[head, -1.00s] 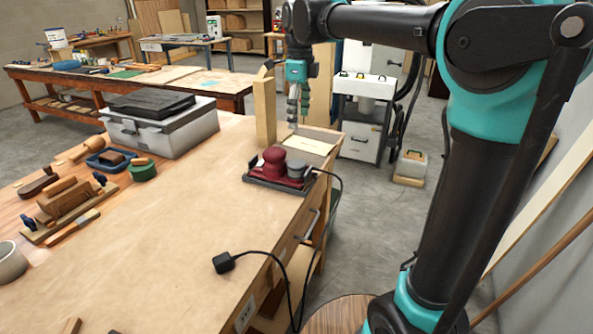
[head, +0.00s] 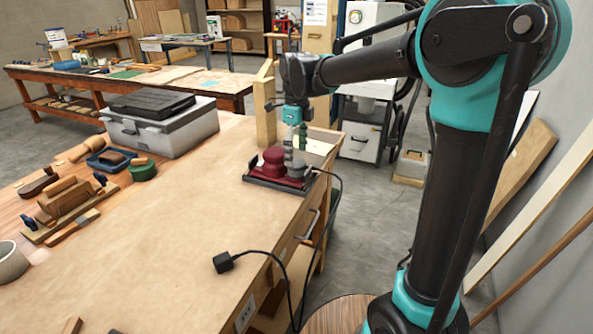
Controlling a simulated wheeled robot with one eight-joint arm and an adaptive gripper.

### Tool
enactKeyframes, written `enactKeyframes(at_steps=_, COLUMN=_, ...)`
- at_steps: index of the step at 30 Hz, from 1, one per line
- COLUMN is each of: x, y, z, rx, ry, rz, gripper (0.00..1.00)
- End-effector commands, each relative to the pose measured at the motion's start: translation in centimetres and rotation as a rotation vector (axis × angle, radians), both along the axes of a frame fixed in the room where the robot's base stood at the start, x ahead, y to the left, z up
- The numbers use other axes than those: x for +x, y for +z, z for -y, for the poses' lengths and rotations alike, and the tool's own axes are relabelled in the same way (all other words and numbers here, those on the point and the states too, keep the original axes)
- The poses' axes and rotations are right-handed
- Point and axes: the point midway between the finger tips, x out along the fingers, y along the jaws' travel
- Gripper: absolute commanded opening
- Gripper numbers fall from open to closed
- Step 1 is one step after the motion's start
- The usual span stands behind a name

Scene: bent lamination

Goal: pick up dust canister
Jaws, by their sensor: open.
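A dark red sander (head: 272,163) lies on a dark flat base near the right edge of the workbench. The grey dust canister (head: 295,172) is at the sander's right end, and its upper part is mostly hidden by my fingers. My gripper (head: 296,158) points down, open, right at the canister's top. I cannot tell whether the fingers touch it or are around it.
A black cord runs from the sander over the bench edge to a plug (head: 223,262). An upright wooden post (head: 265,112) stands just behind. A grey case (head: 160,130) and hand tools lie to the left. The middle of the bench is clear.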

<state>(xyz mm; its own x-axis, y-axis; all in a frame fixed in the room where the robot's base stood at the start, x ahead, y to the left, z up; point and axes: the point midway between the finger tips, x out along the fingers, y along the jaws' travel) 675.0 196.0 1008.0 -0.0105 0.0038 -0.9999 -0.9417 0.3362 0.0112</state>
Motion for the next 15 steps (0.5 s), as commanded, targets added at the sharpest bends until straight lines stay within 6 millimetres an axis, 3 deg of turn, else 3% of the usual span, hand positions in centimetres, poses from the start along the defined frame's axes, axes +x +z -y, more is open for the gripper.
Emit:
enactKeyframes(at_steps=9, x=0.7, y=-4.2, z=0.0, rx=0.0, ry=0.0, rz=0.0, gripper=0.76)
enactKeyframes(at_steps=15, x=0.6, y=-4.8, z=0.1, rx=0.0, ry=0.0, rz=0.0, gripper=0.76)
